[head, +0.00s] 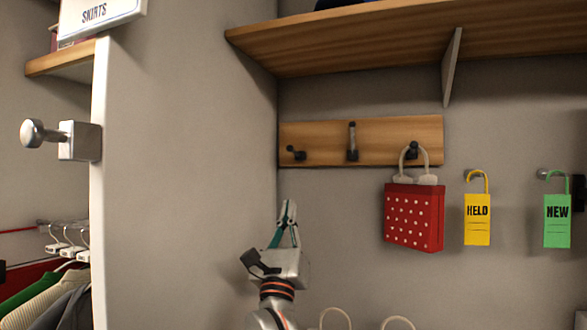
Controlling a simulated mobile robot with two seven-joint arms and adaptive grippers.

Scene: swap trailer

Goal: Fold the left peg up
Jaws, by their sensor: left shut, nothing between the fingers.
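A wooden peg board (382,134) is on the back wall, with three dark pegs. The left peg (296,153) sticks out low from the board, not upright. The middle peg (352,141) stands upright. The right peg (413,150) sticks out and carries a red dotted bag (413,215) by its pale handles. My left gripper (288,207) is below the left peg, pointing up, shut and empty. It appears apart from the peg. My right gripper is not in view.
A wooden shelf (400,45) with a bracket (452,68) overhangs the board. A yellow HELD tag (477,219) and a green NEW tag (557,221) hang at the right. A partition (185,170) with a metal knob (36,133) stands at left. Pale loops show at the bottom.

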